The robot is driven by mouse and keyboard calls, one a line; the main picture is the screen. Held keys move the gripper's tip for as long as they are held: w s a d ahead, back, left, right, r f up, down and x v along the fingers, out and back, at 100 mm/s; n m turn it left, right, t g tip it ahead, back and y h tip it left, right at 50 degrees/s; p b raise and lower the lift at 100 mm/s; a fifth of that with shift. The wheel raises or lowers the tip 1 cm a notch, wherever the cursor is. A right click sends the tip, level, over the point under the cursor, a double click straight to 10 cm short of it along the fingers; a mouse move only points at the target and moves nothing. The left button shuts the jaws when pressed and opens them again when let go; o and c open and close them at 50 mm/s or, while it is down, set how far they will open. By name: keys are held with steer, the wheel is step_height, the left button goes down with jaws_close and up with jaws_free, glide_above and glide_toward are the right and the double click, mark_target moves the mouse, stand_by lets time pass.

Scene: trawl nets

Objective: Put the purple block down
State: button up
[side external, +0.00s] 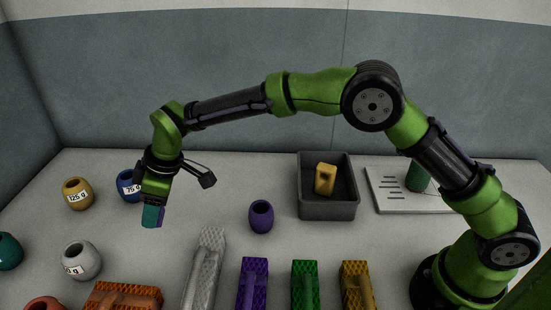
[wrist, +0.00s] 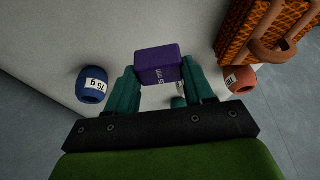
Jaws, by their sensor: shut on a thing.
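The purple block (wrist: 158,64) is between the two teal fingers of my gripper (wrist: 160,82) in the wrist view, with small white print on its near face. My gripper is shut on it. In the side view my gripper (side external: 154,213) points down at the left part of the table, and only a sliver of the purple block (side external: 161,217) shows beside a teal finger. The block appears held above the pale table (side external: 215,205); the exact gap beneath it is hard to tell.
A blue pot (side external: 130,186), a yellow pot (side external: 77,193) and a white pot (side external: 81,260) stand near my gripper. A purple pot (side external: 261,216) is mid-table. A dark tray (side external: 329,211) holds a yellow block (side external: 325,179). Several netted pieces, including an orange one (side external: 122,298), line the front.

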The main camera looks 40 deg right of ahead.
steer(key=w+d+m, duration=0.1)
steer(key=w+d, duration=0.3)
steer(key=d, duration=0.5)
steer(key=w+d+m, duration=0.1)
steer(key=w+d, duration=0.4)
steer(key=d, duration=0.5)
steer(key=shift+t, duration=0.3)
step_height(320, 180, down, 10)
steer(key=shift+s+d+r, duration=0.1)
steer(key=shift+d+r, duration=0.05)
steer(key=shift+r, duration=0.05)
steer(key=o, duration=1)
steer(key=shift+f, duration=0.15)
steer(key=shift+o, duration=0.2)
